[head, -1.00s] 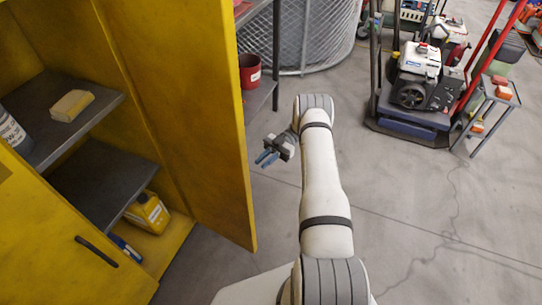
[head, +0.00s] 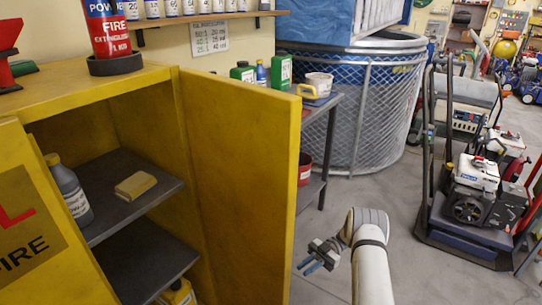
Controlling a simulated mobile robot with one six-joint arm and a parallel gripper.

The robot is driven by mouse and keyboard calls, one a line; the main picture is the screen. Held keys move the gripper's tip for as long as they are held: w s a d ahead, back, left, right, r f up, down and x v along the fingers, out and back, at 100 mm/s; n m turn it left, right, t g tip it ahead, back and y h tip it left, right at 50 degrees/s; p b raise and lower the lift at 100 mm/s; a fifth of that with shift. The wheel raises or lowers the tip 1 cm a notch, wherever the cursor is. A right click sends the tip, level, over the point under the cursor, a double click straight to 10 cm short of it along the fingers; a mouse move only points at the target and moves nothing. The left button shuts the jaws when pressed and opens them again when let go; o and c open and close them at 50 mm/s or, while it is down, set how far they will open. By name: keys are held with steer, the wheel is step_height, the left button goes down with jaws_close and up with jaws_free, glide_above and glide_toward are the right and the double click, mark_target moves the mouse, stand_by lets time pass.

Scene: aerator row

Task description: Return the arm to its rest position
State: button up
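My gripper (head: 309,265) is at the lower middle of the head view, on the end of my white arm (head: 371,268). It hangs over the grey floor, just right of the open yellow cabinet door (head: 240,180) and apart from it. The arm's lower links are outside the picture.
The yellow cabinet (head: 85,92) stands open at left, with a sponge-like block (head: 136,186) and a grey bottle (head: 70,190) on its shelf. A grey side table (head: 322,108) stands behind the door. An engine cart (head: 465,230) is at right. Floor between is clear.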

steer(key=w+a+r+m+t+h+p, duration=0.1)
steer(key=w+a+r+m+t+p, duration=0.15)
steer(key=w+r+t, duration=0.55)
steer(key=w+a+r+m+t+p, duration=0.15)
steer(key=w+a+r+t, duration=0.25)
steer(key=w+r+t, duration=0.5)
steer(key=w+d+r+m+t+h+p, duration=0.1)
steer(key=d+r+m+t+h, duration=0.2)
steer(key=r, duration=0.7)
steer(key=w+d+r+m+t+h+p, duration=0.15)
steer(key=r+m+h, duration=0.35)
steer(key=r, duration=0.6)
steer(key=s+d+r+m+g+h+p, duration=0.1)
steer(key=s+d+r+m+h, duration=0.25)
steer(key=s, duration=0.45)
steer(key=s+d+r+m+g+h+p, duration=0.15)
steer(key=s+r+m+h, duration=0.3)
steer(key=s, duration=0.45)
steer(key=s+a+f+m+g+y+p, duration=0.1)
steer(key=s+a+m+g, duration=0.1)
steer(key=s, duration=1.2)
steer(key=s+a+f+m+g+y, duration=0.1)
steer(key=s+g, duration=0.3)
steer(key=s, duration=1)
steer(key=shift+s+a+f+m+p, duration=0.15)
steer(key=shift+a+f+m+p, duration=0.2)
steer(key=shift+a+m, duration=0.55)
